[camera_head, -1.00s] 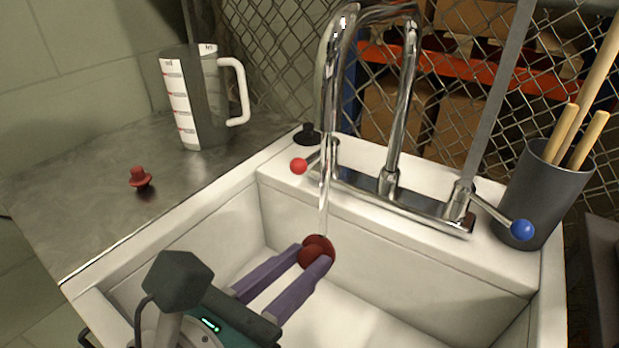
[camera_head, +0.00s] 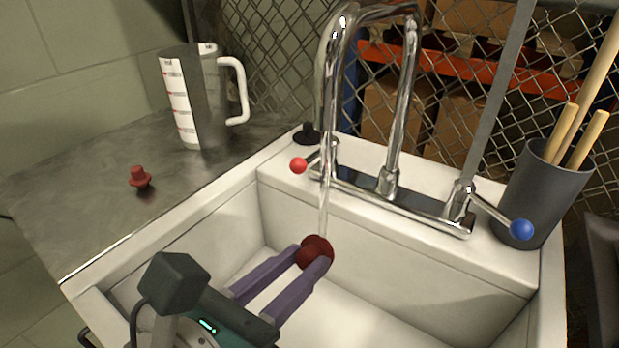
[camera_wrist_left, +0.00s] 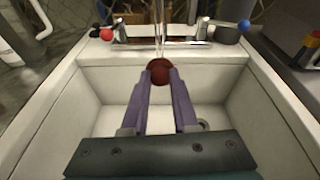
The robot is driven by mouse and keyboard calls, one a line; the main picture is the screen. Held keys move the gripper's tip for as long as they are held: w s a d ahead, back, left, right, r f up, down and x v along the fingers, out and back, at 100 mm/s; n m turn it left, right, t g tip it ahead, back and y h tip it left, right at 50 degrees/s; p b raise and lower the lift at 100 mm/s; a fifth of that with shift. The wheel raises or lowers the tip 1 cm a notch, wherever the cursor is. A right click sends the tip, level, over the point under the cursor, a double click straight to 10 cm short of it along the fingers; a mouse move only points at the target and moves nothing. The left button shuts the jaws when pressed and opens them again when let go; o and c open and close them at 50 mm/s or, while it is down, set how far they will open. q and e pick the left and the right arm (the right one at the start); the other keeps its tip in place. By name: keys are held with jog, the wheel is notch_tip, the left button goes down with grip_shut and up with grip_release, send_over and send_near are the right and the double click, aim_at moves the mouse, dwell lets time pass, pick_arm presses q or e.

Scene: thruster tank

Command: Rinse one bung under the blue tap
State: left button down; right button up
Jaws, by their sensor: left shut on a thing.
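My left gripper (camera_head: 303,262) is shut on a dark red bung (camera_head: 316,251) over the sink basin. The bung also shows between the purple fingertips in the left wrist view (camera_wrist_left: 160,72). A clear stream of water (camera_head: 323,205) falls from the spout onto the bung. The chrome tap (camera_head: 389,183) has a blue-knobbed lever (camera_head: 521,230) on the right and a red-knobbed lever (camera_head: 299,166) on the left. A second red bung (camera_head: 140,177) stands on the metal counter left of the sink. My right gripper is not in view.
The white sink (camera_head: 420,255) has raised walls around the held bung. A measuring jug (camera_head: 190,100) stands on the counter (camera_head: 75,190). A black stopper (camera_head: 307,134) sits on the back left rim. A grey pot (camera_head: 548,185) with wooden handles stands at the back right.

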pick_arm(q)
jog(key=shift+s+a+r, duration=0.1)
jog(key=shift+s+a, duration=0.2)
jog(key=shift+s, duration=0.1)
jog(key=b+v, duration=0.1)
jog(key=v, duration=1.2)
jog(key=shift+a+f, duration=0.2)
jog(key=shift+f, duration=0.2)
jog(key=shift+s+a+f, duration=0.1)
